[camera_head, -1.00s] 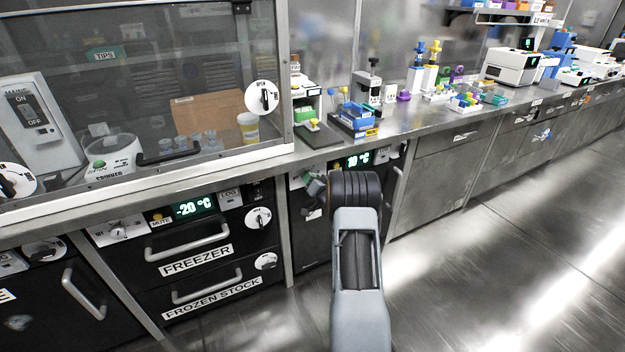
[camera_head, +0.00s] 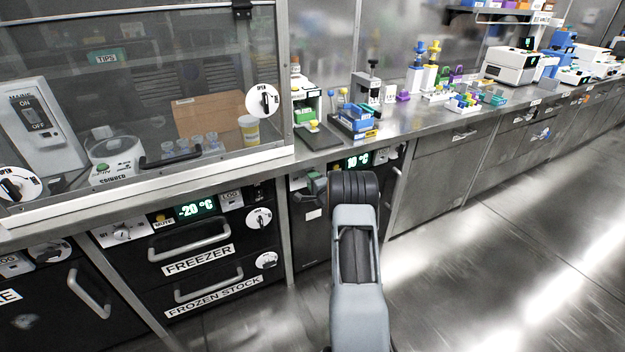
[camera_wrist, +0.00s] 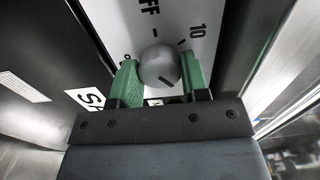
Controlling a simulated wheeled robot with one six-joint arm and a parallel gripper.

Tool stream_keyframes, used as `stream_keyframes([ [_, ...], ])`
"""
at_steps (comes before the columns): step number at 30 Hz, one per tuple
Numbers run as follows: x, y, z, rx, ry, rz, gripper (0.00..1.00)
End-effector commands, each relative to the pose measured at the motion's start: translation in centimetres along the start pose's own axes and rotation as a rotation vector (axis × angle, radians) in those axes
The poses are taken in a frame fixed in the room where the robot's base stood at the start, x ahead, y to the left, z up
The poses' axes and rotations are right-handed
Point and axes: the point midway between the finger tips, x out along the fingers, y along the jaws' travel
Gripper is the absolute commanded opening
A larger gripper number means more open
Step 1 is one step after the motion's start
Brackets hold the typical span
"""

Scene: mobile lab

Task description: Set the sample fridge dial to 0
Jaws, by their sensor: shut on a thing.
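The dial (camera_wrist: 160,66) is a round grey knob on a white plate (camera_wrist: 185,18) with "FF" and "10" printed on it, seen in the wrist view. My gripper (camera_wrist: 160,82) has its two green fingers on either side of the knob, closed on it. In the head view, the fridge's green display (camera_head: 357,160) reads 10 °C, and my arm hides the dial and much of the fridge front.
The freezer (camera_head: 195,260), with its display at -20 °C, stands left of the fridge. Bar handles (camera_head: 188,240) stick out from its drawers. The steel bench (camera_head: 420,122) above holds several lab items. The floor at right is clear.

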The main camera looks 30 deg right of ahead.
Motion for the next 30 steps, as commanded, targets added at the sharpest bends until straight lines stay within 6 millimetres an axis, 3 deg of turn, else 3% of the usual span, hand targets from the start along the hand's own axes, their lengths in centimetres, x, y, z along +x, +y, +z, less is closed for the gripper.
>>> stream_keyframes([
  [15, 0.02, -0.10, 0.00, 0.432, 0.000, -0.001, 0.18],
  [30, 0.02, 0.02, -0.01, 0.613, 0.001, -0.001, 0.18],
])
